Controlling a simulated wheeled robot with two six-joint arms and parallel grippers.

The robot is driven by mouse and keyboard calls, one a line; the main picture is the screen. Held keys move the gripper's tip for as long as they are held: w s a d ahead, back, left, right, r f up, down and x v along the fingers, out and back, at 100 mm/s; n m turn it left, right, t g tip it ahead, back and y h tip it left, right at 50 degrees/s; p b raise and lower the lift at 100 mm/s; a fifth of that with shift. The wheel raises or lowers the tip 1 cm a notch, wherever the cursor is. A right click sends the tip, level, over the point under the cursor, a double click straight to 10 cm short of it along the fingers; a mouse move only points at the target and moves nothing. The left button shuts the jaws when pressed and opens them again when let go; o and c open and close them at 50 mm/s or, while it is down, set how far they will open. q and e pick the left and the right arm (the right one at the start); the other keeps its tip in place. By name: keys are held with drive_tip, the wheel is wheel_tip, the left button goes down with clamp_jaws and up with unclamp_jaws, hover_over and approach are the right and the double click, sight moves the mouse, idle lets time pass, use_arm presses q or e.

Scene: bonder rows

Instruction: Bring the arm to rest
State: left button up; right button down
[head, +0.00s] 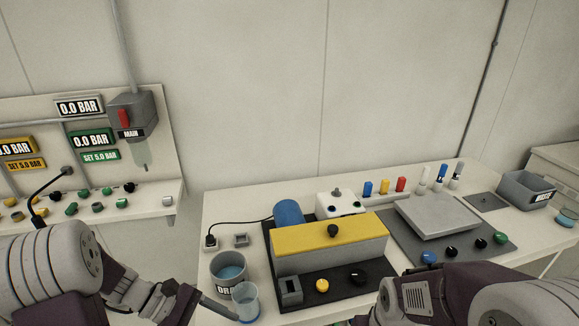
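My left arm comes in from the lower left. Its gripper (218,308) is low in the picture, with a dark finger reaching to the clear bluish cup (246,298). I cannot tell whether the finger touches the cup or whether the gripper is open or shut. My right arm (430,297) shows at the lower right, in front of the bench's front edge. Its gripper is not in view.
A grey pot (228,290) with blue liquid stands just behind the cup. A yellow-topped machine (330,237) fills the bench middle. A grey plate unit (437,215) and a grey bin (526,190) are at right. A valve panel (170,150) hangs at left.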

use_arm(q)
drive_tip(key=s+d+f+m+g+y, duration=0.25)
drive_tip(key=s+m+y, duration=0.35)
drive_tip(key=m, duration=0.3)
drive_tip(key=w+a+m+t+y, duration=0.4)
drive_tip(key=m, duration=0.1)
drive_tip(key=shift+w+a+f+t, duration=0.25)
drive_tip(key=shift+a+f+t, duration=0.1)
drive_tip(key=shift+f, duration=0.1)
